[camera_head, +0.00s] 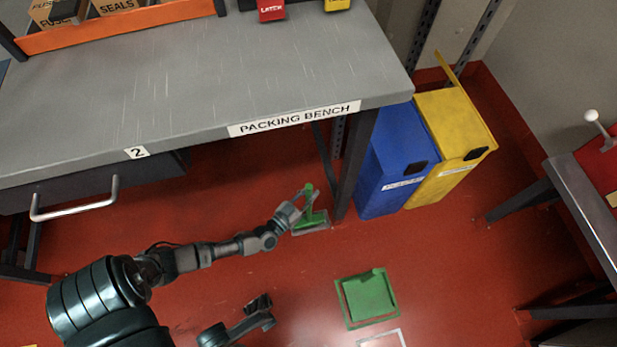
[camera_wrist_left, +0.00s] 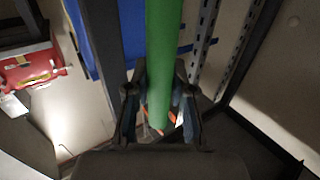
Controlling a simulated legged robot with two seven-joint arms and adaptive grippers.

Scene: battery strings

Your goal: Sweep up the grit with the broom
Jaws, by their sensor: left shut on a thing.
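My left gripper (camera_head: 293,210) is shut on the green handle of the broom (camera_head: 311,217). The broom is low over the red floor, by the packing bench's right front leg. In the left wrist view the green handle (camera_wrist_left: 163,50) runs between the fingers of the left gripper (camera_wrist_left: 160,100). A greyish patch shows around the broom's foot; I cannot tell whether it is bristles or grit. A flat green piece, perhaps a dustpan (camera_head: 369,296), lies on the floor to the lower right. My right gripper (camera_head: 260,304) is at the bottom centre; its jaws are unclear.
The packing bench (camera_head: 290,75) overhangs the floor behind the broom, its dark leg (camera_head: 355,165) close by. A blue bin (camera_head: 395,160) and a yellow bin (camera_head: 450,135) stand to the right. A grey table (camera_head: 590,210) is at far right. Red floor (camera_head: 440,260) between is clear.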

